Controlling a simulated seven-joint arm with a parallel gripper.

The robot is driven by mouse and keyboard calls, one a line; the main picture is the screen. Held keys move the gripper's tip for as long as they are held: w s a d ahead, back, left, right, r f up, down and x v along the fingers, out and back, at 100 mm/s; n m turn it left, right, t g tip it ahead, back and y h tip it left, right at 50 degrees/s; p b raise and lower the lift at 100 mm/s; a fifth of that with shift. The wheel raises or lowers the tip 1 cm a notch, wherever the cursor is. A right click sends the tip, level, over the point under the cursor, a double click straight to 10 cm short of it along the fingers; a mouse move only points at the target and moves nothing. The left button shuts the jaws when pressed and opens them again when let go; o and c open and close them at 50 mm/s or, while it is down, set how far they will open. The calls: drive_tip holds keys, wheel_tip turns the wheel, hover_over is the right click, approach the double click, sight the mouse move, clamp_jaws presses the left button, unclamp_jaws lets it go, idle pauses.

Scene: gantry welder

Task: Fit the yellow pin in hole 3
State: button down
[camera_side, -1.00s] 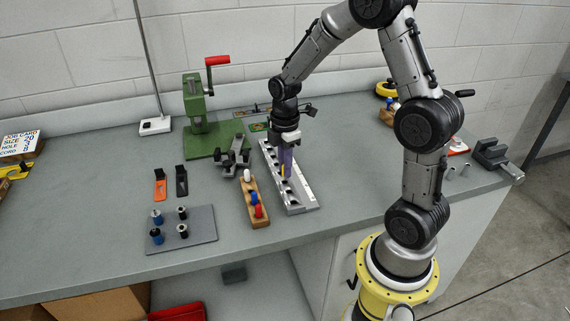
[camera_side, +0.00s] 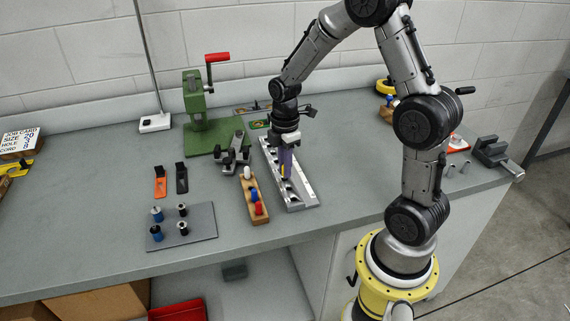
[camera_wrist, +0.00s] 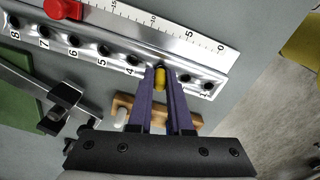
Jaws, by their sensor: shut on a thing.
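The yellow pin (camera_wrist: 159,77) is upright between my gripper's purple fingers (camera_wrist: 160,75). In the side view, my gripper (camera_side: 285,172) points down over the long metal rail (camera_side: 300,204), shut on the yellow pin (camera_side: 283,172). In the wrist view, the numbered rail (camera_wrist: 90,44) shows holes 8 to 4 on the left. The pin stands in line with the row, just right of hole 4, at the place of hole 3. Two open holes lie to its right. The fingers and pin hide hole 3, so I cannot tell if the tip is inside it.
A wooden block (camera_side: 260,221) with white, blue and red pins stands left of the rail. A dark clamp (camera_side: 233,158) and green press (camera_side: 197,112) stand beyond. A grey plate (camera_side: 200,234) holds several knobbed parts. A red slider (camera_wrist: 62,9) sits on the rail's scale.

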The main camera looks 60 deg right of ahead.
drive_tip(key=shift+f, duration=0.65)
drive_tip(key=c, duration=0.8)
unclamp_jaws()
drive_tip(key=shift+o, duration=0.2)
